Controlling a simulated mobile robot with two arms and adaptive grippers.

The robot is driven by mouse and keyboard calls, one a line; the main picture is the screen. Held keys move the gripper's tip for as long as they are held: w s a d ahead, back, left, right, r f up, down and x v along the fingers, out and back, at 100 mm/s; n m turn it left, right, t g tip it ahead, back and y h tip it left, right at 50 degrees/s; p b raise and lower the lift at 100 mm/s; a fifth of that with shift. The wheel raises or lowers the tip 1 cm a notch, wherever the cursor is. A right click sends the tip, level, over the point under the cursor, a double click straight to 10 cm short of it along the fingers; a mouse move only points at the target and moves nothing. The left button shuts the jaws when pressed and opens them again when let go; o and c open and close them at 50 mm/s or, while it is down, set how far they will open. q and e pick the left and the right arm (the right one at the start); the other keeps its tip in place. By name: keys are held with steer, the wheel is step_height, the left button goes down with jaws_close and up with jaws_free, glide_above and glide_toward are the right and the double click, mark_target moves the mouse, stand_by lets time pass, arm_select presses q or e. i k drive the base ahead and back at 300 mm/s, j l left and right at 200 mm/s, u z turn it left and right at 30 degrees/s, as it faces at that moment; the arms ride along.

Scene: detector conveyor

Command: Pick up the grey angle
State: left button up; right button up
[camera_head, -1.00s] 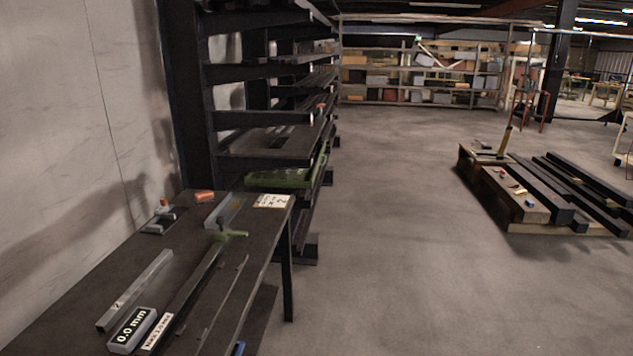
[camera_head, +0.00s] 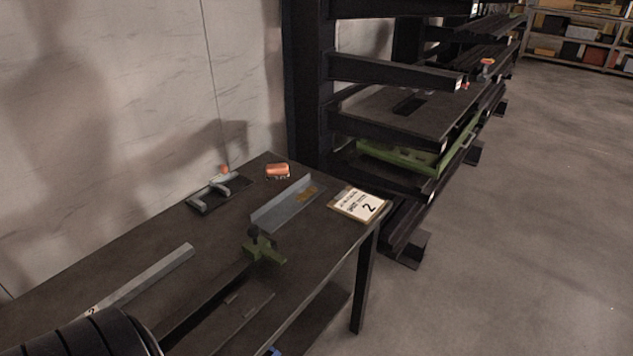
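A grey angle (camera_head: 286,204), a short L-shaped metal piece, lies on the dark workbench (camera_head: 225,212) near its far right end. It has a tan patch on its inner face. A longer grey bar (camera_head: 150,277) lies farther left on the bench, its near end partly hidden behind a black ribbed part at the bottom left, which seems to be mine. Neither gripper shows in the view, so nothing is seen touching the angle.
A green clamp-like fitting (camera_head: 264,248) sits just in front of the angle. A sign marked 2 (camera_head: 359,204), an orange item (camera_head: 278,171) and a grey tool (camera_head: 213,192) lie around it. A dark rack (camera_head: 395,78) stands behind; the floor at right is clear.

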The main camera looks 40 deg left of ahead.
mark_target(274, 214)
steer(key=i+l+u, duration=0.1)
steer(key=i+u, duration=0.35)
steer(key=i+l+u, duration=0.2)
steer(key=i+u, duration=0.2)
steer(key=i+l+u, duration=0.65)
steer(key=u, duration=0.2)
steer(key=l, duration=0.1)
